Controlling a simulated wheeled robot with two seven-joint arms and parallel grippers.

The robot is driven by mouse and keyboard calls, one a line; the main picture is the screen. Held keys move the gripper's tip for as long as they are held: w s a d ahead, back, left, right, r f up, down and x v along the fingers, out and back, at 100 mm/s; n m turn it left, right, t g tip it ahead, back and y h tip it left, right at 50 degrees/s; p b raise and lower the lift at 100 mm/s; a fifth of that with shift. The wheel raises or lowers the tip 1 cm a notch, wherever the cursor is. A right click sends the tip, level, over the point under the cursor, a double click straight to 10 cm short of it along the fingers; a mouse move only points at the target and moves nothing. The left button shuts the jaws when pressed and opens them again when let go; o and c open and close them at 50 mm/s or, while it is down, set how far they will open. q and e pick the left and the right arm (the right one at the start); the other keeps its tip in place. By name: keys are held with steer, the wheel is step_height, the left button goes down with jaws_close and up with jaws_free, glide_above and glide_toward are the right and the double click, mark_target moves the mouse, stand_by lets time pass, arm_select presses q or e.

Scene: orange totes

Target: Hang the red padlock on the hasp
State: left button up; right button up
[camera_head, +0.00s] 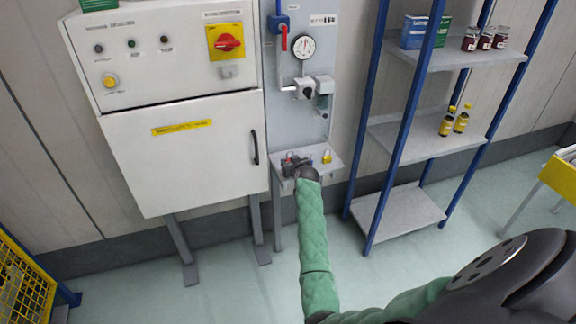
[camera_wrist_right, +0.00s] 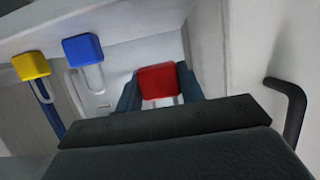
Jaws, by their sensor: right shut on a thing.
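In the head view my right gripper (camera_head: 295,162) is at the small grey shelf (camera_head: 312,164), and the padlock is too small there to make out well. A blue padlock (camera_wrist_right: 83,49) and a yellow padlock (camera_wrist_right: 31,66) are to the left in the wrist view. I cannot make out the hasp for certain. My left gripper is not in view.
A white cabinet (camera_head: 190,165) with a black door handle (camera_head: 254,148) and a red-and-yellow rotary switch (camera_head: 227,42) stands left of the shelf. Above the shelf is a panel with a gauge (camera_head: 304,46). A blue-framed rack (camera_head: 405,120) stands to the right.

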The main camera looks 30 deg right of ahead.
steer(key=s+a+p, duration=0.2)
steer(key=s+p, duration=0.1)
steer(key=s, duration=0.4)
steer(key=shift+s, duration=0.25)
stand_by(0.4)
stand_by(0.8)
